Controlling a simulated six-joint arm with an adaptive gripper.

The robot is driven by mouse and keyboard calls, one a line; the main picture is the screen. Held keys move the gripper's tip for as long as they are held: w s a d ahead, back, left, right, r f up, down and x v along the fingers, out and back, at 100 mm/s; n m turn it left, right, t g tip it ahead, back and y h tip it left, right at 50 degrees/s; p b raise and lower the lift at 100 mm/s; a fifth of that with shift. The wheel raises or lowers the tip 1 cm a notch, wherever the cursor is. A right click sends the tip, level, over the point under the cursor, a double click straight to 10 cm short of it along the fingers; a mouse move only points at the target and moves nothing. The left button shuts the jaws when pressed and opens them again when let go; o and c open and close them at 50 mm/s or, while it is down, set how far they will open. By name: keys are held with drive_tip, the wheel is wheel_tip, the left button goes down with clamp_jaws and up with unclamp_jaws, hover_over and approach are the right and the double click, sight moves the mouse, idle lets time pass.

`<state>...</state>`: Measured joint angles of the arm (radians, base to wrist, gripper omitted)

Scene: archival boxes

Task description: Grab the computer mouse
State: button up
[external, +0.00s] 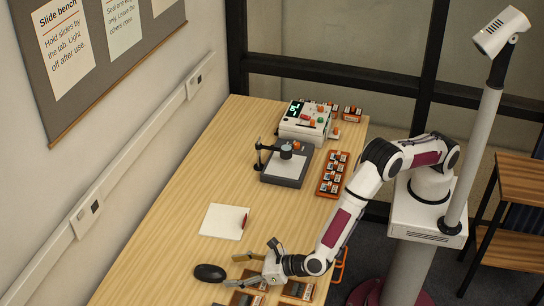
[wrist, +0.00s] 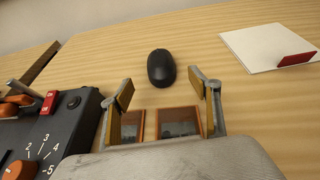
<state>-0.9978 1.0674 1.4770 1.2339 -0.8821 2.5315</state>
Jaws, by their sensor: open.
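The black computer mouse (external: 210,273) lies on the wooden table near its left edge in the external view. My gripper (external: 243,270) is just to the right of it, open and apart from it. In the wrist view the mouse (wrist: 161,68) sits beyond the fingertips, roughly centred between them. My gripper (wrist: 162,92) shows there with its two fingers spread and nothing between the tips at the mouse. Below the fingers, slides in a brown holder (wrist: 180,122) show partly.
A white paper (external: 224,221) with a red item lies behind my gripper. A dark device with knobs (wrist: 50,135) stands close on the left in the wrist view. A grey stand (external: 287,166), a white box (external: 304,124) and a slide rack (external: 333,174) are farther back. Bare table surrounds the mouse.

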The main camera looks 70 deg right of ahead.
sight(218, 271)
drive_tip(key=shift+w, duration=0.15)
drive_tip(key=shift+x, duration=1.2)
drive_tip(key=shift+r+x, duration=0.2)
drive_tip(key=shift+x, duration=2.35)
drive_tip(key=shift+w, duration=0.1)
drive_tip(key=c, duration=1.2)
